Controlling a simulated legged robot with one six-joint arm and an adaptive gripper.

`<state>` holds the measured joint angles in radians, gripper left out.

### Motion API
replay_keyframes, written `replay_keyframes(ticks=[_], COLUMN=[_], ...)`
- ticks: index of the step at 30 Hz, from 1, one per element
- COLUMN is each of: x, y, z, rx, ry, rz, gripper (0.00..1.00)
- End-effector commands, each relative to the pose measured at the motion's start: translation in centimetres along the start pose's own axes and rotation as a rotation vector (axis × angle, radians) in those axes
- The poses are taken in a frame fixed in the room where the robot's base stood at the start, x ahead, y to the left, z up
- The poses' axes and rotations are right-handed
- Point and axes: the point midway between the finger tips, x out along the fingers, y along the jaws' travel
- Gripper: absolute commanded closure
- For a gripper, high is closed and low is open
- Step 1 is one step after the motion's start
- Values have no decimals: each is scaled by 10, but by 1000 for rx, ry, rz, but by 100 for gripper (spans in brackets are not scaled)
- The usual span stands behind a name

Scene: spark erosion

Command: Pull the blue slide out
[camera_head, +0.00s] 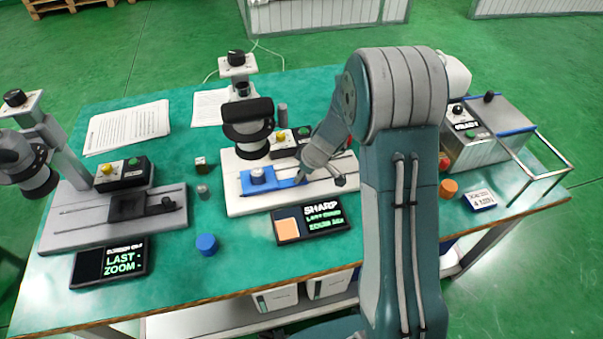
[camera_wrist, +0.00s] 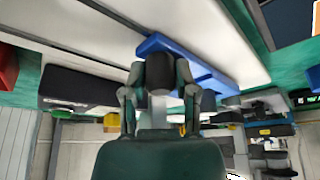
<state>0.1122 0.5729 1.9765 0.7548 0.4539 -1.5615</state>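The blue slide (camera_head: 262,183) lies on the white base (camera_head: 240,206) of the middle microscope, with a round grey-white piece (camera_head: 257,176) on top of it. My gripper (camera_head: 305,176) is low over the base, at the right end of the slide. In the wrist view the slide (camera_wrist: 190,58) shows as a blue bar just past my gripper's dark fingertips (camera_wrist: 167,70). The fingertips are close together and overlap the slide's edge in the picture. Whether they are touching or gripping part of it is hidden.
The microscope head (camera_head: 248,125) stands over the slide's left part. A black display (camera_head: 312,218) lies in front of the base, with a blue cylinder (camera_head: 206,244) left of it. A grey microscope base (camera_head: 85,213) is further left. A metal box (camera_head: 480,140) stands right.

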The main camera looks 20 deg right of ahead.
Motion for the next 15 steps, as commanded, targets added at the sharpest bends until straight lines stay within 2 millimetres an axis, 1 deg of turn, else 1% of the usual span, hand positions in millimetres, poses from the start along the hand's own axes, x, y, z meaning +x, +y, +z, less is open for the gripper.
replay_keyframes(ticks=[8, 11, 15], x=[-1, -5, -15], y=[4, 16, 43], z=[2, 12, 36], rx=[2, 4, 8], ry=[1, 1, 1], rz=[4, 7, 9], gripper=[100, 100, 100])
